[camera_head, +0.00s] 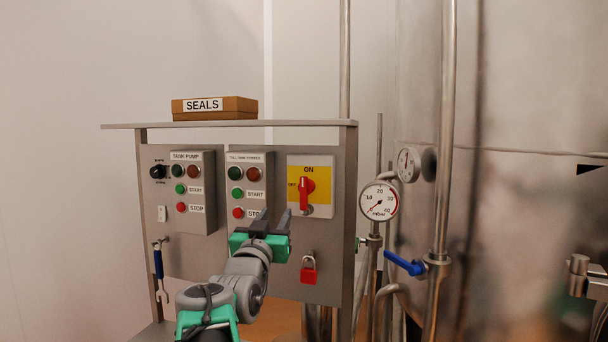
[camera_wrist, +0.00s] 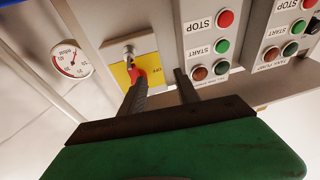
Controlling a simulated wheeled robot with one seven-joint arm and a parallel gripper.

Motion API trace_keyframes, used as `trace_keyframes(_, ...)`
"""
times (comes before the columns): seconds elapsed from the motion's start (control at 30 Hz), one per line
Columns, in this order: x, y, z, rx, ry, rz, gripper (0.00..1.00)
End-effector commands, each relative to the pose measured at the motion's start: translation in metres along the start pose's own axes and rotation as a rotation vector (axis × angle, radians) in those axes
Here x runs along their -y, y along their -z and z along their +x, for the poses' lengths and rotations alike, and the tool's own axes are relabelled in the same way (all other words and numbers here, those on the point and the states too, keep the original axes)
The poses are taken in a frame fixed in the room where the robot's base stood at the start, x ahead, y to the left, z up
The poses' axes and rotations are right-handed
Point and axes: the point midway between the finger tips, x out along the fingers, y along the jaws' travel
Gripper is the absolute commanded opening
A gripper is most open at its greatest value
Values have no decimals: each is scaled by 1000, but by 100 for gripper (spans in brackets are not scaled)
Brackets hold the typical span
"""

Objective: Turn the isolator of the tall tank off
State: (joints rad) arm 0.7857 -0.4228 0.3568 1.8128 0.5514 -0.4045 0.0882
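The isolator is a red rotary handle (camera_head: 306,188) on a yellow and grey plate (camera_head: 324,174), on the grey panel right of the stirrer box. The handle stands roughly upright, below the word ON; OFF is on its left. My gripper (camera_head: 273,219) is open and empty, in front of the panel, below and left of the handle. In the wrist view, turned upside down, my gripper (camera_wrist: 160,78) has its fingers apart. The left finger partly covers the red handle (camera_wrist: 138,76) there; I cannot tell whether they touch.
Two button boxes, a tank pump box (camera_head: 195,203) and a stirrer box (camera_head: 253,172), sit left of the isolator. A red padlock (camera_head: 309,273) hangs below it. A pressure gauge (camera_head: 379,201) and a blue-handled valve (camera_head: 405,264) stand right. A SEALS box (camera_head: 215,108) rests on top.

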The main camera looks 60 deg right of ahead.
Motion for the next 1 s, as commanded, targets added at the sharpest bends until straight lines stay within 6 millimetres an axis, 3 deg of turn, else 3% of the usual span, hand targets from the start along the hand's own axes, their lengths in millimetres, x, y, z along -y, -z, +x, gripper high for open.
trace_keyframes(0.03, -23, 20, 10, -60, -50, -12, 38)
trace_keyframes(0.07, -32, 27, 12, -88, -72, -18, 38)
trace_keyframes(0.17, -47, 42, 19, -138, -105, -29, 38)
trace_keyframes(0.6, -55, 53, 88, -139, -105, -29, 38)
trace_keyframes(0.9, -54, 51, 92, -140, -103, -28, 38)
trace_keyframes(1.0, -54, 51, 92, -140, -103, -28, 30)
